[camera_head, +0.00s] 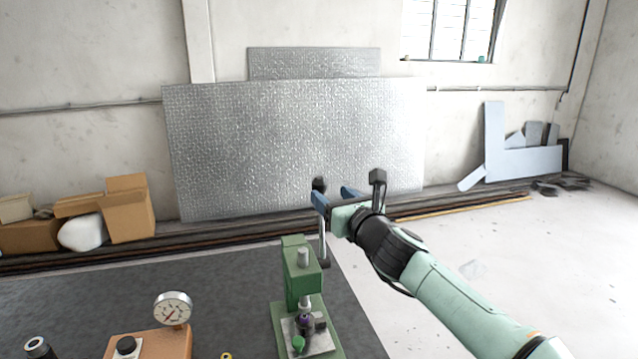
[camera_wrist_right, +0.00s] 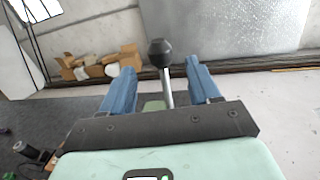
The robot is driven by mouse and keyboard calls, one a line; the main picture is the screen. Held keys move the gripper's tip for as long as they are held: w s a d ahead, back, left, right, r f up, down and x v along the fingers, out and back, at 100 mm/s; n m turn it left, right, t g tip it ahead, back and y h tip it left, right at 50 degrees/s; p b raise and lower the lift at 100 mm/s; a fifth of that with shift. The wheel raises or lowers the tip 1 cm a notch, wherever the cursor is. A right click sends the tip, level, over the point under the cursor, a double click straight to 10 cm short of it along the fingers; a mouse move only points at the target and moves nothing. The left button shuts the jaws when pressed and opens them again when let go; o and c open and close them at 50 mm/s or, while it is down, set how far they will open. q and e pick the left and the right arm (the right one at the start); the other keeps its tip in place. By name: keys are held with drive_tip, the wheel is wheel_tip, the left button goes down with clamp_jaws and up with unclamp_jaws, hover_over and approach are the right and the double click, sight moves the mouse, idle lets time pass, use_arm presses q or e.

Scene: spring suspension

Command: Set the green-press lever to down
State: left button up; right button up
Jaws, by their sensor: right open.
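The green press (camera_head: 296,272) stands on the dark table, with a round column and a purple and green part at its base. Its lever (camera_head: 323,240) rises upright along the press's right side and ends in a black knob (camera_head: 319,185). My right gripper (camera_head: 333,196) is open at the lever's upper end. In the right wrist view the knob (camera_wrist_right: 160,52) and metal rod (camera_wrist_right: 167,88) show between the two blue fingers (camera_wrist_right: 158,75), with gaps on both sides. I cannot tell whether either finger touches the lever. My left gripper is out of view.
A dial gauge (camera_head: 173,308) stands by an orange-brown block (camera_head: 150,345) with a black knob, left of the press. A small black cylinder (camera_head: 38,347) is at the lower left. The table (camera_head: 220,275) behind them is bare. Cardboard boxes (camera_head: 128,208) lie by the far wall.

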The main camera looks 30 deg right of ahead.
sight(323, 188)
drive_tip(key=w, duration=0.2)
drive_tip(key=w+p, duration=0.1)
drive_tip(key=w, duration=0.4)
drive_tip(key=shift+w+d+p, duration=0.2)
drive_tip(key=shift+d+p, duration=0.1)
drive_tip(key=shift+d, duration=0.05)
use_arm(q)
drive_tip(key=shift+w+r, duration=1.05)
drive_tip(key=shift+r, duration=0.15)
use_arm(e)
drive_tip(key=shift+s, duration=0.1)
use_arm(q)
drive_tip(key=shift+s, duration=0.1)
use_arm(e)
clamp_jaws()
